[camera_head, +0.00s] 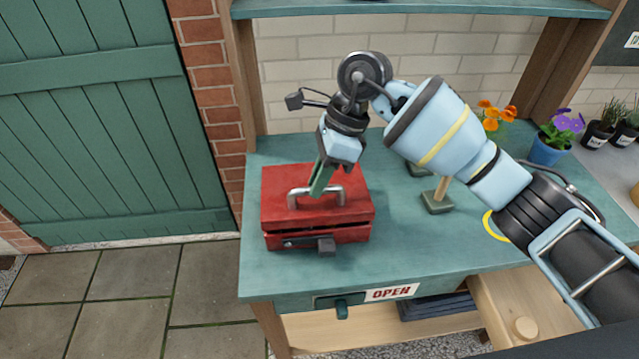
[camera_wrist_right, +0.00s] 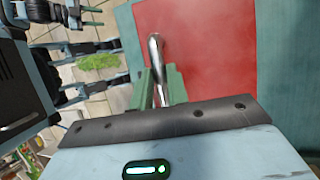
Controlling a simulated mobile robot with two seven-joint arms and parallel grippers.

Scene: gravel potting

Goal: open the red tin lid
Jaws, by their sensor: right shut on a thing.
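The red tin (camera_head: 350,235) stands on the green bench near its left front. Its red lid (camera_head: 275,212) lies over the body, with a dark seam along the front and a grey latch (camera_head: 327,247) below. The metal handle (camera_head: 335,189) arches over the lid top. My right gripper (camera_head: 319,188) reaches down from above, its green fingers shut on the handle. In the right wrist view, the fingers (camera_wrist_right: 159,86) are on both sides of the handle bar (camera_wrist_right: 155,50), above the red lid (camera_wrist_right: 210,50).
The green bench (camera_head: 420,255) is clear just right of the tin. A wooden post on a green base (camera_head: 437,203) and a yellow ring (camera_head: 490,224) are farther right. Potted flowers (camera_head: 548,152) stand at the back right. A drawer (camera_head: 525,300) is open below.

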